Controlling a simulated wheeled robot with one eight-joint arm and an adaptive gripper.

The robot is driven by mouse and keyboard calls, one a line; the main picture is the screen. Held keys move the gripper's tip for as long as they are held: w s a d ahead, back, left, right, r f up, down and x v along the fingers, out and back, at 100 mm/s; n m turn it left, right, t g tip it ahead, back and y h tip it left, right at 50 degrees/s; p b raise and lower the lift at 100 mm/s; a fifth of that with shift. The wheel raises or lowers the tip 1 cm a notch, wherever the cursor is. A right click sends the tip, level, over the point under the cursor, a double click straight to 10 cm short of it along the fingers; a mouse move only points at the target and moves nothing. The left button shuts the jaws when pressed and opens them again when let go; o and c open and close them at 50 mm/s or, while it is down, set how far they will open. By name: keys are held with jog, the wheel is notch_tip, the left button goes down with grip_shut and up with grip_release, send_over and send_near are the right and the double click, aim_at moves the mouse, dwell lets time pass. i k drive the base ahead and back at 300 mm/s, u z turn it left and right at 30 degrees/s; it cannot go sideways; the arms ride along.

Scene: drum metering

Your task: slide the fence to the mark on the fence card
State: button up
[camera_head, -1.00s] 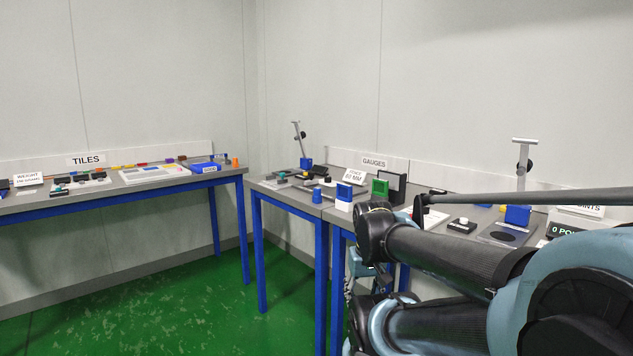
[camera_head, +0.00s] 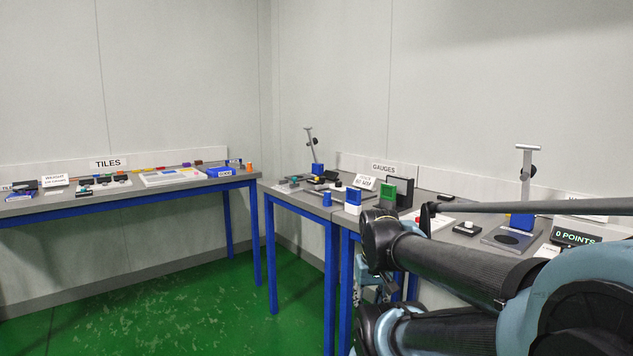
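The white fence card (camera_head: 365,181) stands on the gauges table (camera_head: 292,198), its small print reading as a figure in mm that is too blurred to be sure of. Just in front of it is a blue upright block (camera_head: 353,195) with a white lower part. A green block (camera_head: 387,191) stands to the right. I cannot tell for certain which of these pieces is the fence. My arm fills the lower right and covers part of the table's front.
A blue bottle-like piece (camera_head: 327,199) stands near the table's front edge. A stand (camera_head: 524,175) with a blue base and a points display (camera_head: 576,237) are at the right. The tiles table (camera_head: 75,204) runs along the left wall. Green floor (camera_head: 190,310) between is clear.

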aim_at(322, 186)
jog(key=z, duration=0.05)
jog(key=k, duration=0.35)
jog(key=u, duration=0.45)
jog(key=i, duration=1.25)
jog(key=z, duration=0.45)
